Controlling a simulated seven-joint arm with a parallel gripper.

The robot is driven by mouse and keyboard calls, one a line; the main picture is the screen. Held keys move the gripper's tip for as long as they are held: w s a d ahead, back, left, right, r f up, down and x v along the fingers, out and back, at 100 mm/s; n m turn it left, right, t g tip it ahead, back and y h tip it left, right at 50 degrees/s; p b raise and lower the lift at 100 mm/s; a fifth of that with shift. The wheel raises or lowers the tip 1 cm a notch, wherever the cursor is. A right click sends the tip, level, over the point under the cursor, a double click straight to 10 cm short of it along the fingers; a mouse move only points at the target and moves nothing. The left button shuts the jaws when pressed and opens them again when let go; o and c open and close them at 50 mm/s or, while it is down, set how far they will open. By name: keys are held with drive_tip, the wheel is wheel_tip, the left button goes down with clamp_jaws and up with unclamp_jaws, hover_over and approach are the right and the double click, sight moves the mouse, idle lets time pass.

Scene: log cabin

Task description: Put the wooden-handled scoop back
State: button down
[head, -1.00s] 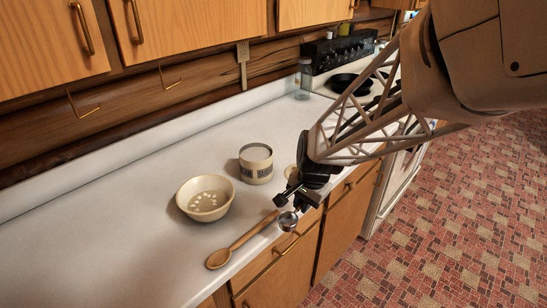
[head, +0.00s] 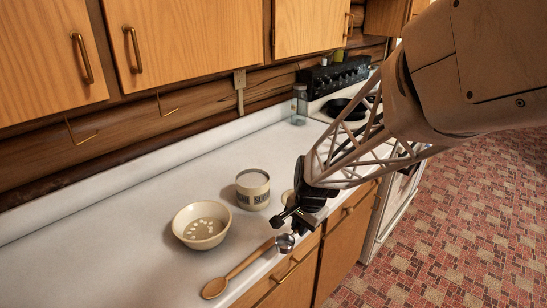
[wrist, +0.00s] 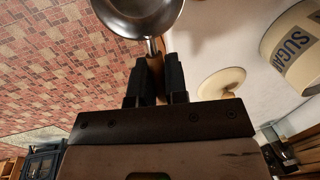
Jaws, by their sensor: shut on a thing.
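The scoop has a round metal bowl (wrist: 145,12) and a short wooden handle (wrist: 155,66). My gripper (wrist: 157,60) is shut on the handle, with the metal bowl beyond the fingertips in the wrist view. In the head view my gripper (head: 287,226) holds the scoop (head: 286,243) by the counter's front edge, close to the tip of a wooden spoon's handle. Most of the scoop's handle is hidden by the fingers. An open sugar canister (head: 252,196) stands behind and left of the gripper. Its pale round lid (head: 288,198) lies beside it, partly hidden by my arm.
A cream bowl (head: 202,237) with white pieces stands left of the canister. The wooden spoon (head: 236,269) lies in front of it. Metal hooks (head: 80,136) are on the log wall under the cabinets. A stove with a dark pan (head: 345,106) is at the back. The left counter is clear.

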drive_tip(key=w, duration=0.4)
drive_tip(key=w+a, duration=0.1)
drive_tip(key=w, duration=0.3)
drive_tip(key=w+a+f, duration=0.1)
drive_tip(key=w, duration=0.4)
drive_tip(key=shift+f, duration=0.1)
drive_tip(key=shift+s, duration=0.1)
drive_tip(key=shift+f, duration=0.1)
drive_tip(key=shift+f, duration=1.65)
drive_tip(key=shift+f, duration=0.15)
drive_tip(key=c, duration=1.1)
unclamp_jaws()
drive_tip(key=shift+c, duration=0.2)
wheel_tip(320, 180, up, 12)
drive_tip(key=s+d, duration=0.1)
drive_tip(key=shift+s+d, duration=0.3)
drive_tip(key=shift+d, duration=0.05)
